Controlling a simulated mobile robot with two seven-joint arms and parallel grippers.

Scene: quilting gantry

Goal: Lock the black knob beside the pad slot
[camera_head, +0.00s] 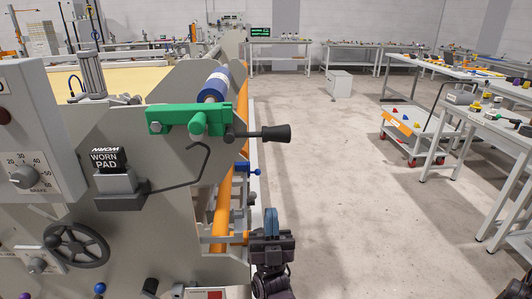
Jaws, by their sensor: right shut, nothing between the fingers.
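A black pad marked "WORN PAD" (106,160) sits in a grey block on a dark ledge (122,197) on the machine's grey side plate. To its upper right is a green bracket (186,119) with a green round boss. A black-handled lever (275,133) sticks out to the right of the bracket. A black ball knob (150,286) shows low on the side plate. I cannot tell which of these black handles is the knob meant. My right gripper (271,221) has blue fingers, shut and empty, pointing up below the lever and apart from it. My left gripper is out of view.
A bent black rod (190,165) juts out beside the pad. A dial panel (38,135) and black handwheel (76,246) are at the left. An orange roller (222,215) runs behind the plate. Clear floor lies right, before a cart (418,140) and tables.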

